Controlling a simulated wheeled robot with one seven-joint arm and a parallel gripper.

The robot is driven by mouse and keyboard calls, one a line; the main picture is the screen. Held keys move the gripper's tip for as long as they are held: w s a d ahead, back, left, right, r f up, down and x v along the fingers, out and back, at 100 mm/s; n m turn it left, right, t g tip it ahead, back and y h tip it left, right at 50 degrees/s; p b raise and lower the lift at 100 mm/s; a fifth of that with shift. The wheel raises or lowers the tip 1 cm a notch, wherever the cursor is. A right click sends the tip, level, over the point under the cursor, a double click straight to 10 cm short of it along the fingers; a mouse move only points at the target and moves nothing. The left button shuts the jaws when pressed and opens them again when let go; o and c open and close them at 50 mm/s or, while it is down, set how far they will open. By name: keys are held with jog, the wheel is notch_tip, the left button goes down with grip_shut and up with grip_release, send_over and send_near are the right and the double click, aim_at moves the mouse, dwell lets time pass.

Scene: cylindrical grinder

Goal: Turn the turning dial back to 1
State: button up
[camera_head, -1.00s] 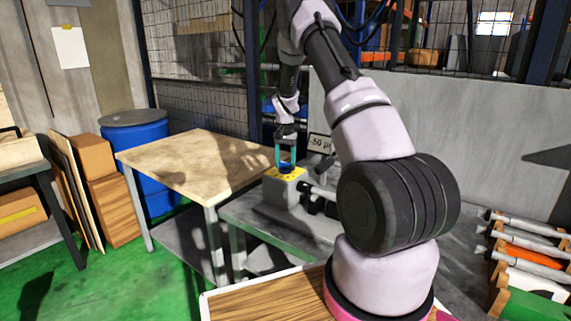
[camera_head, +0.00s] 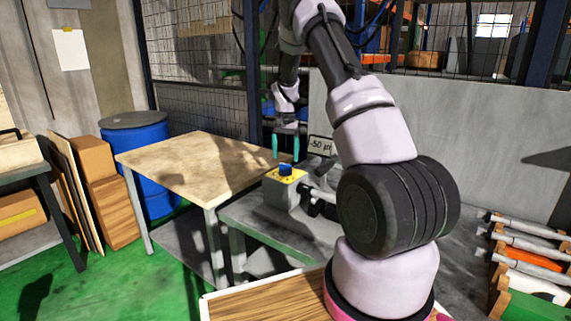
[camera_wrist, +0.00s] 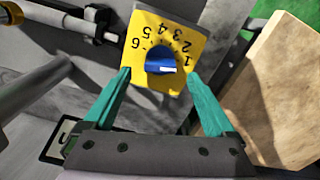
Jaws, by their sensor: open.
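The turning dial is a blue knob (camera_head: 285,169) on a yellow number plate (camera_head: 275,175), on top of a grey machine block. In the wrist view the blue knob (camera_wrist: 160,60) sits on the yellow plate (camera_wrist: 143,30), with numbers 1 to 6 around it. The knob's white mark points right, near the 1. My gripper (camera_head: 285,148) is open above the knob, its teal fingers apart from it. In the wrist view my gripper's fingertips (camera_wrist: 159,74) lie on either side of the knob, with nothing between them.
A small display (camera_head: 320,146) reading about -50 µ stands behind the dial. A wooden-topped table (camera_head: 195,160) is left of the machine. A blue barrel (camera_head: 140,155) stands beyond it. A rack of rods (camera_head: 525,255) is at the right.

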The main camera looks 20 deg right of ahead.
notch_tip(320, 180, up, 6)
dwell(0.6)
jog(key=s+a+r+n+t+y, duration=0.1)
jog(key=s+a+r+t, duration=0.15)
jog(key=s+r, duration=0.65)
jog(key=s+a+r+n+t, duration=0.1)
jog(key=s+a+r, duration=0.3)
jog(key=s+r, duration=0.6)
jog(key=s+a+r+n+t, duration=0.1)
jog(key=s+a+r+t, duration=0.1)
jog(key=s, duration=0.7)
jog(key=s+a+r+n+t+y, duration=0.1)
jog(key=s+a+r, duration=0.1)
jog(key=s, duration=0.7)
jog(key=shift+s+a+r+t, duration=0.2)
jog(key=shift+s+r+t, duration=0.05)
jog(key=shift+r+t, duration=0.1)
